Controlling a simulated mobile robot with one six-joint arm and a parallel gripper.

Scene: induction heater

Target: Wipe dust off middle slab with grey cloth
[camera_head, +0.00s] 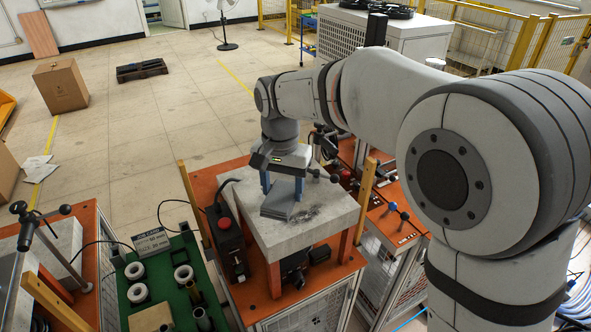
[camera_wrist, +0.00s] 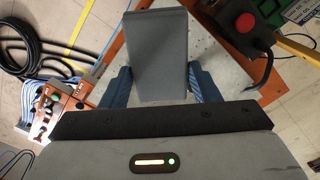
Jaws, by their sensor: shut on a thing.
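The grey cloth (camera_head: 277,207) looks like a folded, flat-sided pad on or just above the middle slab. My gripper (camera_head: 283,184) points down over the slab, and its blue fingers are shut on the cloth. In the wrist view the cloth (camera_wrist: 157,55) sits between the two fingers of my gripper (camera_wrist: 160,72). The middle slab (camera_head: 243,206) is a pale grey block on orange supports. Dark dust (camera_head: 312,213) lies on its top to the right of the cloth. Whether the cloth presses on the slab is hard to tell.
A control box with a red button (camera_head: 227,232) stands left of the slab; it also shows in the wrist view (camera_wrist: 240,40). A green board (camera_head: 150,270) with rings lies further left. Upright wooden posts (camera_head: 366,182) flank the slab. Another slab (camera_head: 62,243) stands far left.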

